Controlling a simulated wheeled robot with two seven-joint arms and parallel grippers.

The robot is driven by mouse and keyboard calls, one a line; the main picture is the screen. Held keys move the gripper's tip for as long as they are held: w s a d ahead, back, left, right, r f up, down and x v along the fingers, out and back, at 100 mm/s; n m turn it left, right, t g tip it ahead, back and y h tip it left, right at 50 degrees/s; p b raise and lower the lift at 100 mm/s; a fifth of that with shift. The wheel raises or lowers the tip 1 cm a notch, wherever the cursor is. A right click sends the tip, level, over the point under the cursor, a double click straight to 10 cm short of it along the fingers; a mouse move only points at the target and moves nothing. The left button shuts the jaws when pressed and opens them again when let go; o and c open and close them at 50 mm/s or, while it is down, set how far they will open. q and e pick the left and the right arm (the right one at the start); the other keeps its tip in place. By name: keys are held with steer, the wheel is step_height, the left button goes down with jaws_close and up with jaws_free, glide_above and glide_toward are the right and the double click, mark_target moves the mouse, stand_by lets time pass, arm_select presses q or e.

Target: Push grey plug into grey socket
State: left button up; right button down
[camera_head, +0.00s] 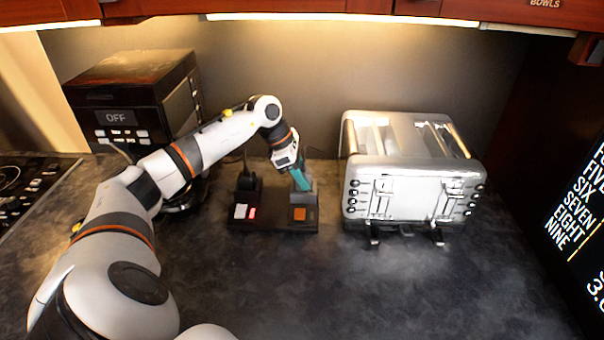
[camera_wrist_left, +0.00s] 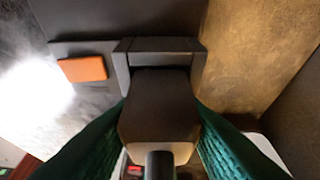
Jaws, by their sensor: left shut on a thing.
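My left gripper (camera_head: 301,181) is shut on the grey plug (camera_wrist_left: 160,108), its teal fingers on both sides of the plug's body. In the left wrist view the plug's far end sits between the raised walls of the grey socket (camera_wrist_left: 203,62); how deep it is in I cannot tell. A dark cable (camera_wrist_left: 160,166) leaves the plug's near end. In the head view the socket (camera_head: 312,194) is at the right part of a dark base, and my fingers hide most of the plug. My right gripper is not in view.
The dark base (camera_head: 270,225) carries an orange switch (camera_head: 299,214), a white and red switch (camera_head: 244,212) and a black plug (camera_head: 246,181) at its left. A silver toaster (camera_head: 405,170) stands close on the right. The front counter is clear.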

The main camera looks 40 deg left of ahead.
arm_select(q)
steer(key=shift+f+b, duration=0.35)
steer(key=shift+f, duration=0.15)
steer(key=o, duration=0.8)
steer(key=shift+r, duration=0.1)
steer(key=o, duration=0.3)
steer(key=shift+o, duration=0.2)
steer(key=shift+s+d, duration=0.1)
steer(key=shift+a+r, duration=0.25)
steer(key=b+v, duration=0.1)
steer(key=v, duration=0.6)
steer(key=shift+b, duration=0.3)
